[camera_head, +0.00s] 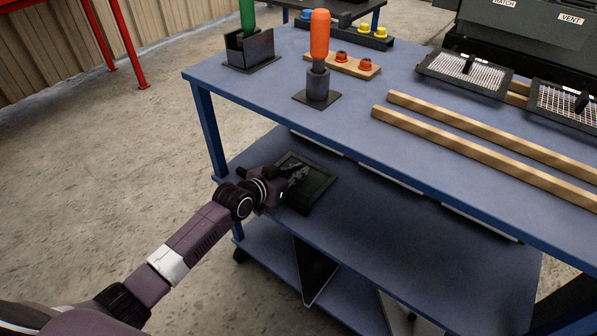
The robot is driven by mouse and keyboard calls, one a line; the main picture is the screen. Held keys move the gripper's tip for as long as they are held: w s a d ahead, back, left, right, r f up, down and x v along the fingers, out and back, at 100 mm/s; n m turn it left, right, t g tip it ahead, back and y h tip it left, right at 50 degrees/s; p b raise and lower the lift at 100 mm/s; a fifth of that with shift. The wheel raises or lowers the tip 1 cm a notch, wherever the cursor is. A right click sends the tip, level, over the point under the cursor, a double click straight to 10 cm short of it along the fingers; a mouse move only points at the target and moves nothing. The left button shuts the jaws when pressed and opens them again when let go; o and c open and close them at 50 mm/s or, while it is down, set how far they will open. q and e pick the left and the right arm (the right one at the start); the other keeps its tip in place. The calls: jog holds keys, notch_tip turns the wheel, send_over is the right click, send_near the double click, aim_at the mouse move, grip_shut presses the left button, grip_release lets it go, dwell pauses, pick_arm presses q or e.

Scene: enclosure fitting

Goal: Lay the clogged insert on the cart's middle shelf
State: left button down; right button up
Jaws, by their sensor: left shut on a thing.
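The clogged insert (322,186) is a dark, flat, framed panel with a dark greenish face. It is at the left end of the cart's blue middle shelf (390,232), below the tabletop, and lies about flat. I cannot tell whether it touches the shelf or is held just above it. My left gripper (298,174) reaches in from the left and is shut on the insert, covering part of it. My right gripper is not in view.
The cart's top (300,110) overhangs the middle shelf. On it are an orange-handled tool (319,35) in a holder, a green-handled tool (247,15), wooden rails (480,142) and two inserts with pale (465,75) and coloured (568,103) mesh. The middle shelf's right part is clear.

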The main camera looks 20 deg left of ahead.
pick_arm(q)
jog(key=c, duration=2)
grip_release()
jog(key=shift+c, duration=0.2)
